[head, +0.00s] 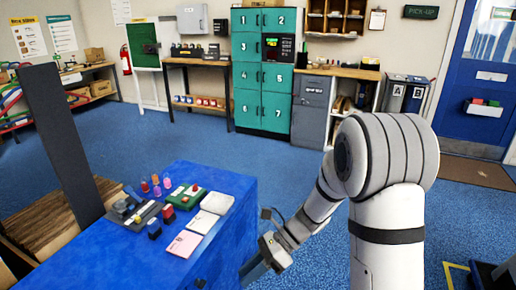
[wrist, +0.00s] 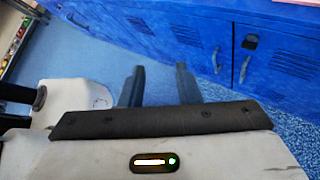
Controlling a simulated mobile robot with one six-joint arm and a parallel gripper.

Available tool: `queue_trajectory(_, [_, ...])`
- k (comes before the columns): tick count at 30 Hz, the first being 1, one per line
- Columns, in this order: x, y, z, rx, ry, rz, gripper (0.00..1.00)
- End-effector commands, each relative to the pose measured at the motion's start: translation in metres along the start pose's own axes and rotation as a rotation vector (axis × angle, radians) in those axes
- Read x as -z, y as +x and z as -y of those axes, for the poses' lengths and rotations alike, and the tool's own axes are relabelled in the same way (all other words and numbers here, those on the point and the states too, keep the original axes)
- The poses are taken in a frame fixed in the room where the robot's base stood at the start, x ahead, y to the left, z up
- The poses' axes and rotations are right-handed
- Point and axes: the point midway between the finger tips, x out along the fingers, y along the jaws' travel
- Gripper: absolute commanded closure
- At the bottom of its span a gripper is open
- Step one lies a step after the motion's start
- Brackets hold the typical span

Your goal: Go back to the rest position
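My gripper (wrist: 160,80) shows in the wrist view with its two dark fingers apart and nothing between them. Blue carpet and blue cabinet doors (wrist: 195,30) with vents lie beyond the fingers. In the head view my white arm bends down, and its wrist end is low beside the right side of the blue cabinet (head: 110,262). The fingertips are hard to make out there.
The blue cabinet top carries stamps, ink pads, a pink card (head: 184,244) and a white pad (head: 217,203). A dark upright panel (head: 62,140) stands at left. Teal lockers (head: 262,92) stand at the back. Blue carpet (head: 130,125) is open between.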

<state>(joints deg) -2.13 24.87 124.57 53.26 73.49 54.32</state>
Motion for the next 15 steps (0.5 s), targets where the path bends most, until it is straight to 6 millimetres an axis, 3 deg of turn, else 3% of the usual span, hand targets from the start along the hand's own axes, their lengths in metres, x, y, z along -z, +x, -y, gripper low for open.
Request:
queue_trajectory(3, [-0.010, -0.029, -0.036, 0.028, -0.241, -0.154, 0.70])
queue_trajectory(15, [-0.008, -0.117, -0.133, -0.014, -1.012, -0.743, 0.70])
